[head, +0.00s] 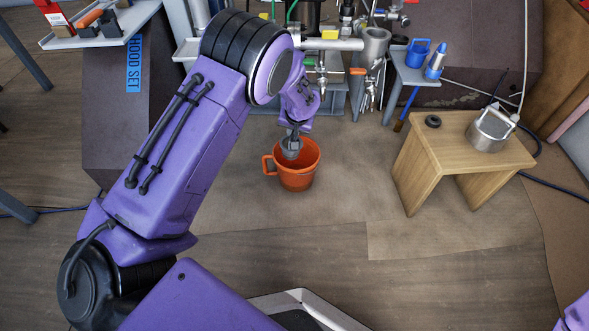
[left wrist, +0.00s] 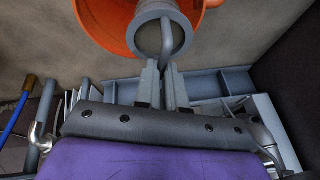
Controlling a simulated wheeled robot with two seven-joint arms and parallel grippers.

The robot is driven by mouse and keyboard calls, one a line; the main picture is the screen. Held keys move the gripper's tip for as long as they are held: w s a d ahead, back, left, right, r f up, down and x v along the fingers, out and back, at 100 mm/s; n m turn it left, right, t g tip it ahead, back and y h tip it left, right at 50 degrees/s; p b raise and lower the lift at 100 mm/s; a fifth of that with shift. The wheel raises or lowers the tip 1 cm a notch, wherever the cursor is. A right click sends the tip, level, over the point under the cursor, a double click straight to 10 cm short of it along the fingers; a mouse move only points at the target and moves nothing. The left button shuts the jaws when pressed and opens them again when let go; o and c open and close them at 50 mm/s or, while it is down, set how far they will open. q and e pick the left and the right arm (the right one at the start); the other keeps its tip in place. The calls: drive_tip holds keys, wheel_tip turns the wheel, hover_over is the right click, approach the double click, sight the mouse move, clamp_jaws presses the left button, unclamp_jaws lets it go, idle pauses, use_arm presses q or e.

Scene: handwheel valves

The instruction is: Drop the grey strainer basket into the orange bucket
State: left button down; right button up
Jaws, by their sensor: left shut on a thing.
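The grey strainer basket (head: 291,152) hangs from my left gripper (head: 294,132), which is shut on its bar handle. In the head view the basket overlaps the back part of the orange bucket's mouth. The orange bucket (head: 297,180) stands upright on the floor, its handle to the left. In the left wrist view the fingers (left wrist: 166,72) pinch the bar of the basket (left wrist: 150,38), with the bucket (left wrist: 112,28) behind it. How far the basket is above or below the rim is hard to tell. My right gripper is out of view.
A wooden stool (head: 453,155) at the right carries a black ring (head: 432,121) and a metal lidded pot (head: 489,132). Pipework with valves (head: 374,48) and a small grey shelf (head: 412,68) stand behind the bucket. The floor in front of the bucket is clear.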

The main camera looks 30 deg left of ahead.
use_arm(q)
drive_tip(key=shift+f, duration=0.3)
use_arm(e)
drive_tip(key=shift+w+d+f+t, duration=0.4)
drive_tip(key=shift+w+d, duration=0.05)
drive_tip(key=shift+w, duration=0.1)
use_arm(q)
drive_tip(key=c, duration=1.1)
unclamp_jaws()
drive_tip(key=shift+c, duration=0.2)
drive_tip(key=p+v, duration=0.6)
drive_tip(key=v, duration=0.4)
drive_tip(key=shift+r, duration=0.2)
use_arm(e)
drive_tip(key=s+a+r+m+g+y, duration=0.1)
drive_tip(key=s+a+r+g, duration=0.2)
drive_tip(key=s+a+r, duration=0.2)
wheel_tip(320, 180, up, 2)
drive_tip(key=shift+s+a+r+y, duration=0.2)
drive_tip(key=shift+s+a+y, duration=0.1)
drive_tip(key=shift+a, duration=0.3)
use_arm(q)
drive_tip(key=shift+s+d, duration=0.1)
drive_tip(key=shift+d, duration=0.05)
